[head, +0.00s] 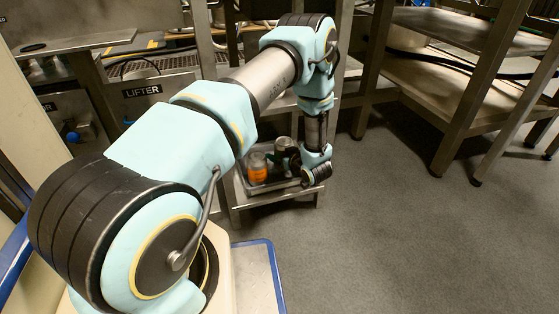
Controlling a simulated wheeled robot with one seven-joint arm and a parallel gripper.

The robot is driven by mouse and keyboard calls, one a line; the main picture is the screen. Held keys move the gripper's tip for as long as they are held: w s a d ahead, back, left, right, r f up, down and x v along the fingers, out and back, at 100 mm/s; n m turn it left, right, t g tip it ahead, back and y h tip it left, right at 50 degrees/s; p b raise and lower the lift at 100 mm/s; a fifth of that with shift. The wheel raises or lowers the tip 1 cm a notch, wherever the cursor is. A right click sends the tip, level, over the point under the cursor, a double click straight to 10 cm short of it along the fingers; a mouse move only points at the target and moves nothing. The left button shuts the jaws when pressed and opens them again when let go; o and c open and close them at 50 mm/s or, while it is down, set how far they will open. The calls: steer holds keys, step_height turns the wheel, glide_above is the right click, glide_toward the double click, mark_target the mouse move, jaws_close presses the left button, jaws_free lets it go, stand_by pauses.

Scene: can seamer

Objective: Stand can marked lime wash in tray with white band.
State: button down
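A grey metal tray (268,187) sits on a low steel stand, partly behind the end of my arm. An orange can (258,172) with a pale upper part stands upright in its left side. A darker, greyish can-like shape (284,146) is to its right, against my gripper (294,160). My gripper is low over the tray's right part, partly hidden by my wrist. I cannot tell whether its fingers are open, or whether they touch the greyish shape. The can markings are too small to read, and I cannot make out a white band on the tray.
A panel labelled LIFTER (142,91) and a steel bench (80,42) are on the left. A steel rack (440,80) with legs stands at the right. The grey floor (410,240) in front of it is clear. A blue-edged platform (258,275) is at the bottom.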

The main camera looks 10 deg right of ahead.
steer(key=shift+f, duration=0.55)
steer(key=shift+f, duration=0.15)
jaws_free()
steer(key=shift+s+d+r, duration=0.15)
steer(key=shift+s+r, duration=0.1)
steer(key=shift+r, duration=0.05)
steer(key=p+v, duration=0.4)
steer(key=v, duration=0.7)
steer(key=shift+s, duration=0.2)
steer(key=shift+s, duration=0.15)
